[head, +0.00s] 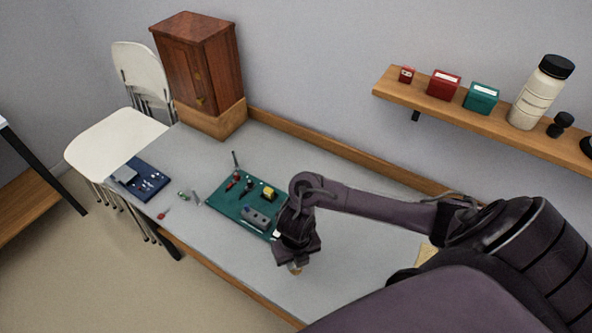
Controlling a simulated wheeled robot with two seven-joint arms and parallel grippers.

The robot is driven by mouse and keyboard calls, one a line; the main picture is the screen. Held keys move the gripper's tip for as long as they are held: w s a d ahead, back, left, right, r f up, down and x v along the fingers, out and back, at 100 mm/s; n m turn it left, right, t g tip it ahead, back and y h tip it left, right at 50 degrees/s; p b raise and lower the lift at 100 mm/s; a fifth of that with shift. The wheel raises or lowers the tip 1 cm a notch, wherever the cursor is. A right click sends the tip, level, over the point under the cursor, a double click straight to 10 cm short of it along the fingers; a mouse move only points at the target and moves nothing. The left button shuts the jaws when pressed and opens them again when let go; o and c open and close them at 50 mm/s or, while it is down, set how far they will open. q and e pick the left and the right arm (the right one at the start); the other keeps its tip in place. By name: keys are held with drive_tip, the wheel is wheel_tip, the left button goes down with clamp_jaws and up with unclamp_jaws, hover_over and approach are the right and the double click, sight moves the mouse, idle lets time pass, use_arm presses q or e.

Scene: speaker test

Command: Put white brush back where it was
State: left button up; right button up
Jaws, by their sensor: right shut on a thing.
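My right gripper (296,258) reaches in from the right and hangs over the table, just past the near right corner of the green mat. It is shut on a small pale tan thing (295,268) that shows below the jaws. Most of this thing is hidden by the gripper; it may be the white brush, but its shape cannot be told. No other white brush is clearly visible. The green mat (226,211) holds a grey block (256,217), a yellow item (269,193) and small red and dark tools. My left gripper is not in view.
A grey table (200,155) bears a blue tray (150,187) with small parts and a brown wooden cabinet (199,62). A wall shelf (455,108) holds boxes and a white bottle (540,95). White chairs (115,140) stand left.

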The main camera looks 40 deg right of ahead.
drive_tip(key=shift+f+b, duration=0.3)
drive_tip(key=shift+f, duration=1.7)
drive_tip(key=shift+f, duration=0.2)
drive_tip(key=o, duration=1)
drive_tip(key=shift+r, duration=0.15)
